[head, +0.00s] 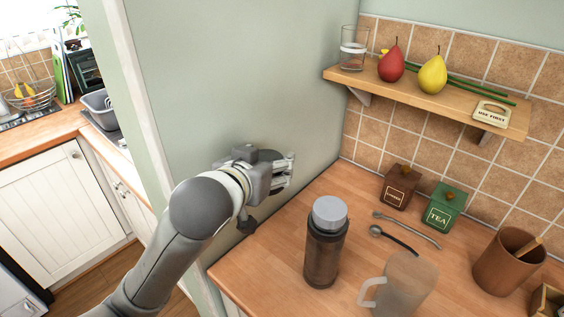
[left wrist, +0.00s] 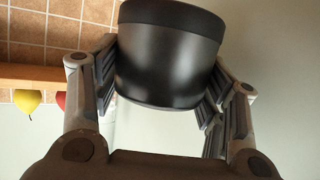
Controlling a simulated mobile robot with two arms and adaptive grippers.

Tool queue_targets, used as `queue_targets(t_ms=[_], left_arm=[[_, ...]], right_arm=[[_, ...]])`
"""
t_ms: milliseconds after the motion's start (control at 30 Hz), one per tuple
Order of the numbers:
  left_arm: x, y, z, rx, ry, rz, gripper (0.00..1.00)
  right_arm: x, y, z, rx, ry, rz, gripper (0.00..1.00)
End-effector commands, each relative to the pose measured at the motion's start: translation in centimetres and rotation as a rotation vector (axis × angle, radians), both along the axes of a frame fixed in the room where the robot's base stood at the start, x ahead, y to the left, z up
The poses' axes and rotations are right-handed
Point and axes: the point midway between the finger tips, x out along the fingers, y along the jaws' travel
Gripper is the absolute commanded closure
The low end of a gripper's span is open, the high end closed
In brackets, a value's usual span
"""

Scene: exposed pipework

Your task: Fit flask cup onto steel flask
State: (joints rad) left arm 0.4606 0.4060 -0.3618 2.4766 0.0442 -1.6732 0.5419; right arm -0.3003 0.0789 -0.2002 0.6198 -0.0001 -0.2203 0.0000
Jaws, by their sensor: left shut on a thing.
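A dark flask (head: 324,250) with a grey top (head: 330,210) stands upright on the wooden counter in the head view. The flask cup (left wrist: 168,55) is a dark, rounded cup that fills the upper middle of the left wrist view. My left gripper (head: 287,172) is in the air left of the flask and above its top in the picture, close to the green wall. In the left wrist view its fingers (left wrist: 167,85) are closed on both sides of the cup. My right gripper is not in view.
A translucent mug (head: 405,285) stands right of the flask, with spoons (head: 405,232) behind it. A brown box (head: 399,187), a green tea box (head: 443,208) and a brown pot (head: 508,262) are farther right. A shelf (head: 430,98) holds a glass and fruit.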

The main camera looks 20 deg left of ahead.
Motion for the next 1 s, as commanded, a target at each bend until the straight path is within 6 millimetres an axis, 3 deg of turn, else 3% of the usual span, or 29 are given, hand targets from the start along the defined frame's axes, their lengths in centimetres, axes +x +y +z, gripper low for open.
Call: queue_targets(t_ms=[267,467,700,1000], left_arm=[[0.6,-2.9,1.2,0.003,0.001,-0.181,0.58],[0.5,-6.2,2.2,0.004,0.004,-0.392,0.58],[-0.9,-10.5,3.8,0.004,0.002,-0.697,0.58],[-2.9,-13.1,5.9,0.003,-0.001,-0.922,0.58]], right_arm=[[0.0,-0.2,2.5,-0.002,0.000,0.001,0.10],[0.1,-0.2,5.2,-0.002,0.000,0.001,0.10],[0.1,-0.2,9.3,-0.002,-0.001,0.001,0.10],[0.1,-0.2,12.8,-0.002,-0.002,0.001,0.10]])
